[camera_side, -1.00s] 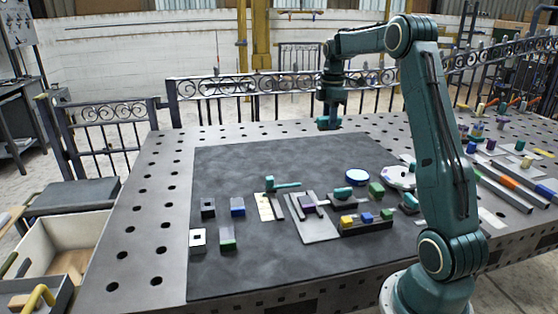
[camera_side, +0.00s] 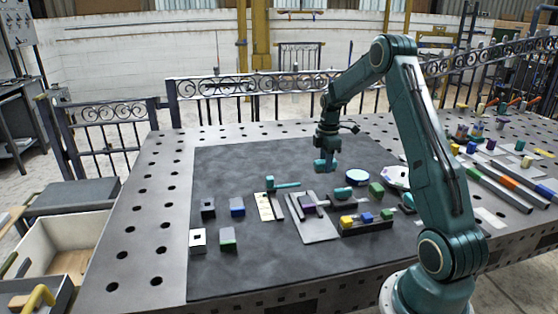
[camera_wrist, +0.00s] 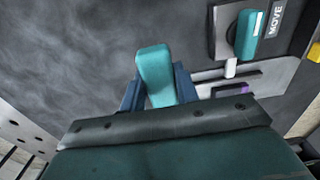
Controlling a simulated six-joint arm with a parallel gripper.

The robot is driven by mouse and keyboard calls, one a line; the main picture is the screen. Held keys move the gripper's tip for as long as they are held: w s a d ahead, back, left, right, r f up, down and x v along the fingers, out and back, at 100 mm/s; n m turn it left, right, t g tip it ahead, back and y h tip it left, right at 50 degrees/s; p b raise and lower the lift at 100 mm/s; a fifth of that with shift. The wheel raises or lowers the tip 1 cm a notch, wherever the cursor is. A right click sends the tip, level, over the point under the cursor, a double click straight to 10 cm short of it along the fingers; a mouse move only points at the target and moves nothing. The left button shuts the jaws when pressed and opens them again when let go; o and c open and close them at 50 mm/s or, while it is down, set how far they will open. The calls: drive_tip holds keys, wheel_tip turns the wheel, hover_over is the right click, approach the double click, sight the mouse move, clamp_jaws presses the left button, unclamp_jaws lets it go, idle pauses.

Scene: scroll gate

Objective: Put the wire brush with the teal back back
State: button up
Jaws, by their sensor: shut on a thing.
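In the wrist view, a long teal block, which I take to be the wire brush with the teal back (camera_wrist: 155,75), stands between the dark blue fingers of my gripper (camera_wrist: 157,92). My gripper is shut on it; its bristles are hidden. In the side view, my gripper (camera_side: 325,152) holds the brush (camera_side: 325,165) in the air above the far part of the dark mat (camera_side: 230,165).
A teal T-shaped tool (camera_side: 280,185) lies by a pale strip (camera_side: 266,207). A grey plate (camera_side: 316,225) and a holder with coloured blocks (camera_side: 366,226) are nearby. The mat's far left is clear.

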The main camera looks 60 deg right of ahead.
sight(324, 185)
drive_tip(key=shift+f, duration=0.45)
drive_tip(key=shift+f, duration=2.15)
drive_tip(key=shift+f, duration=0.15)
drive_tip(key=o, duration=0.9)
drive_tip(key=shift+o, duration=0.2)
wheel_tip(324, 185, up, 12)
drive_tip(key=shift+r, duration=0.15)
